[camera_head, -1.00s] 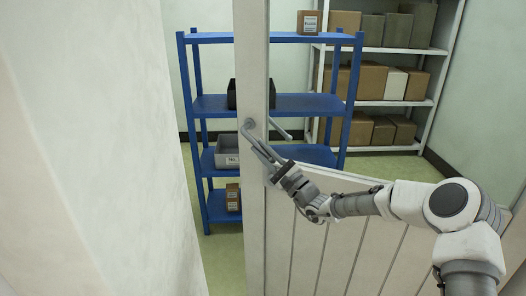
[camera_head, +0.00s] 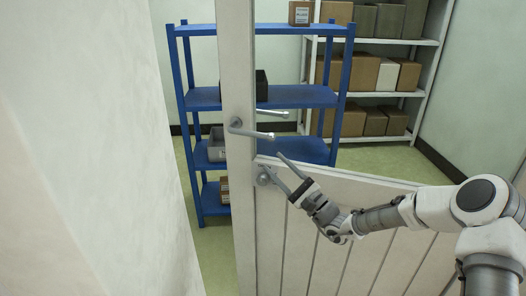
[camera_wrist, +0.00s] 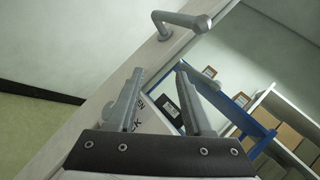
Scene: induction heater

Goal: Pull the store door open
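The store door (camera_head: 330,235) is pale and panelled, with a window opening in its upper part. It stands ajar, with a gap between its edge and the wall at left. Its grey lever handle (camera_head: 252,132) points right in the head view, and it also shows at the top of the wrist view (camera_wrist: 188,25). My gripper (camera_head: 272,162) is open, below and apart from the handle, in front of the door. In the wrist view its two fingers (camera_wrist: 160,70) are spread with nothing between them, and the handle lies beyond their tips.
A pale wall (camera_head: 90,150) stands close at left. Through the gap and window I see a blue shelf (camera_head: 300,97) with a few bins and boxes, and a white shelf (camera_head: 400,95) with several boxes.

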